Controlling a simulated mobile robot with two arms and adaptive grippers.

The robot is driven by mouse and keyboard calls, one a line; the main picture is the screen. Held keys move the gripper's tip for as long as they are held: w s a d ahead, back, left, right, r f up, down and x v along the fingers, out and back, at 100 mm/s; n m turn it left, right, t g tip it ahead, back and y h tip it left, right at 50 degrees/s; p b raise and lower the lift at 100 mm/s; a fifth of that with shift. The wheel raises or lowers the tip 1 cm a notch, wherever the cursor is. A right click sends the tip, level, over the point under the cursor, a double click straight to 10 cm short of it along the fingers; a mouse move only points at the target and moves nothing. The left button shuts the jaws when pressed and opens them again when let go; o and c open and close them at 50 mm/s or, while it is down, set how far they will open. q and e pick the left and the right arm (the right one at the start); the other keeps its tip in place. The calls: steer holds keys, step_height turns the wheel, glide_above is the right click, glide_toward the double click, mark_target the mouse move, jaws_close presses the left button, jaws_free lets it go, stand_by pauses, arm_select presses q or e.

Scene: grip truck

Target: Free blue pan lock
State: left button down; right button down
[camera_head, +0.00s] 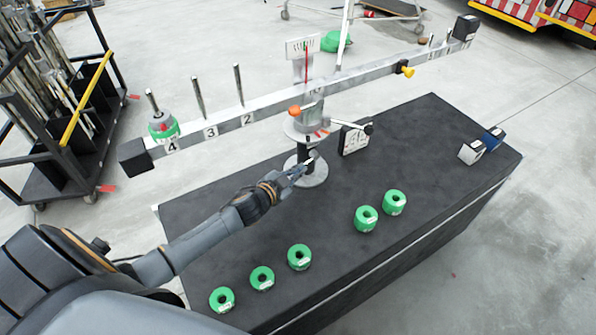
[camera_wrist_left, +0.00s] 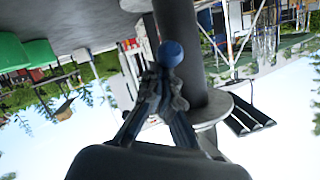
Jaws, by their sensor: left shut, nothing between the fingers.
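A blue ball-shaped knob (camera_wrist_left: 171,54), the likely blue pan lock, shows in the left wrist view against a dark upright post (camera_wrist_left: 185,45). My left gripper (camera_head: 298,170) is at the lower stand of the balance (camera_head: 312,174) in the head view. In the left wrist view my left gripper (camera_wrist_left: 162,88) is shut and empty, its tips just below the knob in the picture. I cannot tell whether they touch it. In the head view I cannot make out the knob at the gripper. My right gripper is not in view.
The balance beam (camera_head: 335,82) crosses above, tilted, with a green weight (camera_head: 163,127) on its peg at label 4. An orange knob (camera_head: 294,111) is on the stand. Several green ring weights (camera_head: 300,257) lie on the black table (camera_head: 240,210). A small dark sign (camera_head: 355,138) stands behind.

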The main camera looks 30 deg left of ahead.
arm_select(q)
steer(key=shift+f+b, duration=0.35)
steer(key=shift+f, duration=0.4)
steer(key=shift+w+d+f+b, duration=0.1)
steer(key=shift+w+f+b, duration=0.1)
steer(key=shift+f, duration=0.45)
steer(key=shift+w+d+f+b, duration=0.1)
steer(key=shift+w+f+b, duration=0.1)
steer(key=shift+f, duration=0.4)
steer(key=shift+w+d+f, duration=0.25)
steer(key=shift+w+f, duration=0.2)
steer(key=shift+w, duration=0.1)
